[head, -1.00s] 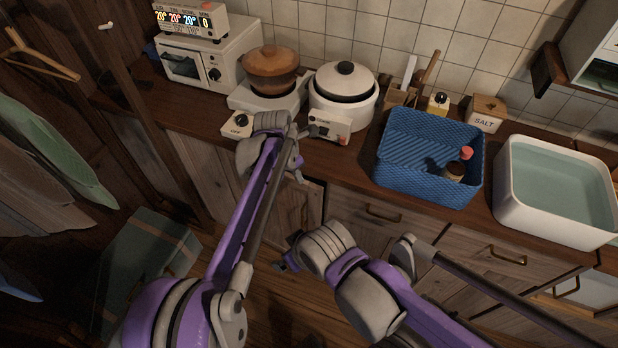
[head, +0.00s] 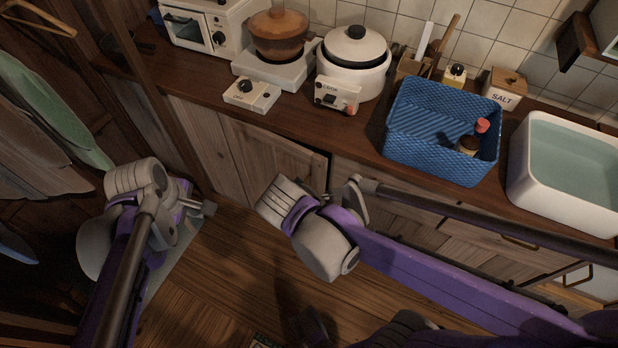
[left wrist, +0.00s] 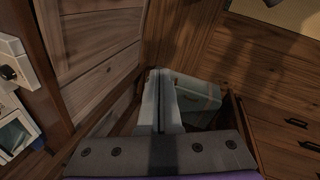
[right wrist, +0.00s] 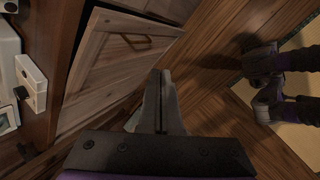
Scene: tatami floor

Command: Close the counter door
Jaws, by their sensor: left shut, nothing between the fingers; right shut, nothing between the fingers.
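The counter door (head: 275,170) is a pale wooden panel under the worktop in the head view. It stands slightly ajar, with a dark gap along its edge. In the right wrist view the door (right wrist: 115,65) shows its handle and the dark gap at the top. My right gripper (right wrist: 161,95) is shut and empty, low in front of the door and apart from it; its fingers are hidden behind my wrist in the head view. My left gripper (head: 207,208) is shut and empty, left of the door. Its fingers also show in the left wrist view (left wrist: 158,95).
The worktop (head: 350,145) holds a cooker (head: 352,60), a brown pot (head: 278,35), a blue basket (head: 420,150) and a white basin (head: 535,185). A green case (left wrist: 198,95) stands on the floor near my left gripper. The floor before the counter is clear.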

